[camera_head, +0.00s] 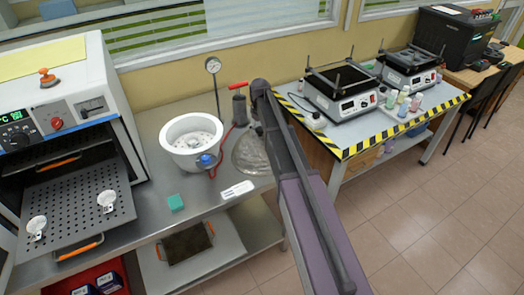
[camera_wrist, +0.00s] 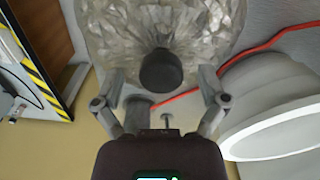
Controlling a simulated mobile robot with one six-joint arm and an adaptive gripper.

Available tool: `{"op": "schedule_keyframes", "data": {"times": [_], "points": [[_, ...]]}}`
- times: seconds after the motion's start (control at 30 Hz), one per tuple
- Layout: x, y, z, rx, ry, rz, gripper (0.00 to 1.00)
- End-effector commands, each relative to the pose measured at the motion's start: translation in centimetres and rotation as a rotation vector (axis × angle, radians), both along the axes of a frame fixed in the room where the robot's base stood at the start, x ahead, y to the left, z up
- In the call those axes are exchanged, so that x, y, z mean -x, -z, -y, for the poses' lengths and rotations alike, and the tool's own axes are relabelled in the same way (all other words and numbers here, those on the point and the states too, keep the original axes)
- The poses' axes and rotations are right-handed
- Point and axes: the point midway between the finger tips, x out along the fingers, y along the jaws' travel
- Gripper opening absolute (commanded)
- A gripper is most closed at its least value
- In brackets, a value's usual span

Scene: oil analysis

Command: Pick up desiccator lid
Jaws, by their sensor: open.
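The desiccator lid (camera_wrist: 160,30) is a clear, faceted-looking glass dome with a black knob (camera_wrist: 160,70). It lies on the metal bench; in the head view the lid (camera_head: 250,153) is partly hidden behind my arm. My gripper (camera_wrist: 162,82) is open, with one finger on each side of the knob in the wrist view. I see a gap between each finger and the knob; the depth between them is hard to tell. The white desiccator bowl (camera_head: 192,134) stands left of the lid in the head view, and its rim (camera_wrist: 275,110) shows at right in the wrist view.
A pressure gauge (camera_head: 213,65) on a stand and a red hose (camera_wrist: 285,33) are close to the bowl. An open oven (camera_head: 62,110) with a perforated tray stands at left. Hot plates (camera_head: 342,92) stand on a yellow-black edged table at right.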

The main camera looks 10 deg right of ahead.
Motion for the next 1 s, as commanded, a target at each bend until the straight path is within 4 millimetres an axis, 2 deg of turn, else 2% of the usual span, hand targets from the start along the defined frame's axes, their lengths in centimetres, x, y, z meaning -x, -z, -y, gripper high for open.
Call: {"op": "schedule_keyframes", "data": {"times": [0.63,0.67,0.93,0.97,1.0], "points": [[0.00,0.17,-0.04,0.000,0.000,0.000,0.93],[0.00,0.17,-0.04,0.000,0.000,0.000,0.87],[0.01,0.17,-0.03,0.000,0.000,0.000,0.07],[0.01,0.17,-0.03,0.000,0.000,0.000,0.00],[0.01,0.17,-0.03,0.000,0.000,0.000,0.00]]}}
